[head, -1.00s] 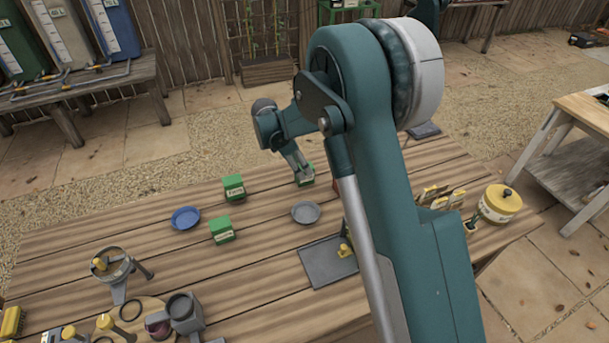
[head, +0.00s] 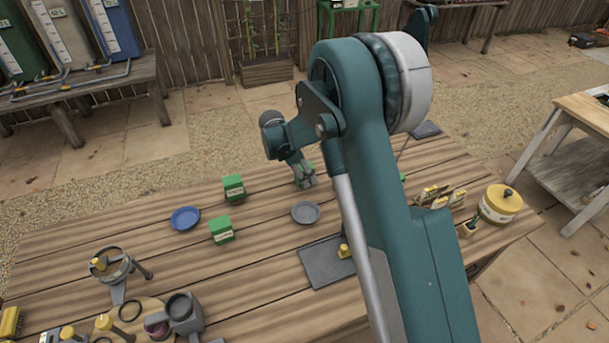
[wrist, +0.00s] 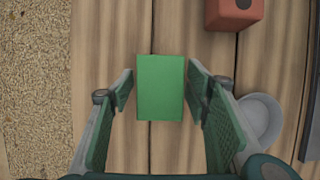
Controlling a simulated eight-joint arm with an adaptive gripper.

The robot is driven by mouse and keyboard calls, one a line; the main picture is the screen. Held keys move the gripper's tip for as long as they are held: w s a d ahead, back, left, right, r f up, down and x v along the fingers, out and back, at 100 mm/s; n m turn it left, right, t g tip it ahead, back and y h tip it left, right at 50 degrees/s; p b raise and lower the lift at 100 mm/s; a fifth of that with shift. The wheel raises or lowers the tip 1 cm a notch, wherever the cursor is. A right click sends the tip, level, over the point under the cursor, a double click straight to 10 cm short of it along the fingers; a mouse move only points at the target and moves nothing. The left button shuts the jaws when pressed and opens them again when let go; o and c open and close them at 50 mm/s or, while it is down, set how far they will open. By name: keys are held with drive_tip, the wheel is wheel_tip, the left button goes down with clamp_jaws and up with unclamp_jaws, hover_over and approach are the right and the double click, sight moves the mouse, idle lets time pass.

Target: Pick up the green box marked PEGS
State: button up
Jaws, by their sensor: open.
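A green box (wrist: 160,100) stands on the wooden table in the wrist view, seen from straight above. Its top is plain and any label is hidden, so I cannot read PEGS on it. My gripper (wrist: 160,76) is open, with one finger on each side of the box and a gap on both sides. In the head view my gripper (head: 304,176) is low over the table's far part, and its fingers largely hide this box. Two more green boxes, one farther back (head: 233,187) and one nearer (head: 221,230), stand to the left. Their labels are too small to read.
A grey dish (wrist: 260,118) lies close to the right finger; it also shows in the head view (head: 305,212). A red block (wrist: 233,12) is at the wrist view's top right. A blue dish (head: 185,218) and a dark tray (head: 325,264) lie on the table.

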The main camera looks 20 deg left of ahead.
drive_tip(key=c, duration=1)
drive_tip(key=shift+r, duration=0.15)
drive_tip(key=shift+r+p, duration=0.35)
drive_tip(key=shift+r, duration=4.5)
